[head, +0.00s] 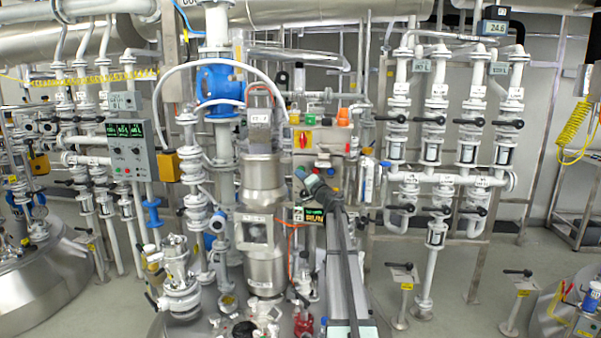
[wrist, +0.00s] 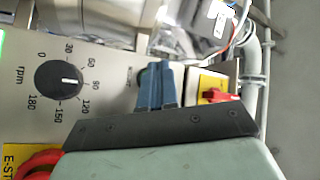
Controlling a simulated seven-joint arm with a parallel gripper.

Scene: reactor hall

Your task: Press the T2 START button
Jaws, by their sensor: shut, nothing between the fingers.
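In the wrist view, my gripper (wrist: 156,75) is shut and empty. Its blue fingers stand together in front of a grey control panel (wrist: 100,95). A dark green round button (wrist: 146,73) shows only in part beside the fingertips, with small dark lettering next to it. The fingers hide most of it, and I cannot tell whether they touch it or whether it is T2 START.
In the wrist view, a black rpm dial (wrist: 59,80) is left of my fingers. A red emergency stop (wrist: 38,163) is at lower left, and a red and yellow switch (wrist: 214,93) is right. In the head view, a steel vessel (head: 263,190) stands close left of my arm.

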